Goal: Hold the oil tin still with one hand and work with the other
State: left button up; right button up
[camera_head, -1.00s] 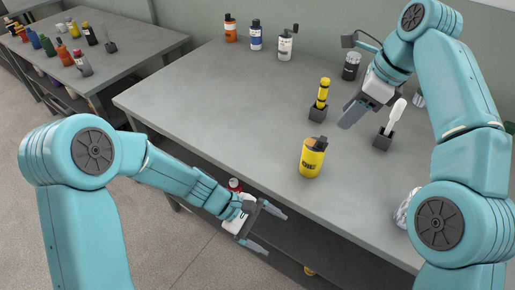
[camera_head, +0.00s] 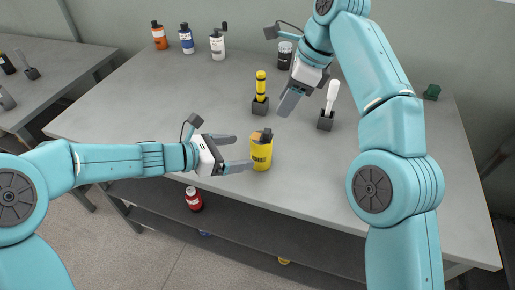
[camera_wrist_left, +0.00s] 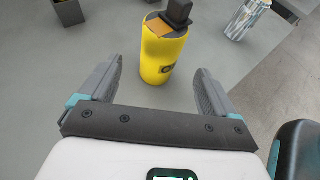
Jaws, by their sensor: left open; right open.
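The oil tin (camera_head: 261,157) is a yellow can with dark lettering and a dark cap, upright near the front edge of the grey table. My left gripper (camera_head: 232,152) is open just left of the tin, its fingers pointing at it. In the left wrist view the tin (camera_wrist_left: 161,58) stands ahead of the open left fingers (camera_wrist_left: 158,85), around its width but not closed on it. My right gripper (camera_head: 288,100) is open above the table, behind and right of the tin. A yellow-handled tool (camera_head: 261,85) and a white-handled tool (camera_head: 332,95) stand in small dark holders.
Orange (camera_head: 159,36), blue (camera_head: 186,39) and white (camera_head: 217,45) bottles stand at the back left. A dark jar (camera_head: 285,56) is at the back. A red bottle (camera_head: 193,199) is on the shelf below. The table's left part is clear.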

aim_at(261, 149)
pick_arm(q)
jog(key=x, duration=0.8)
jog(key=shift+d, duration=0.1)
jog(key=shift+c, duration=0.4)
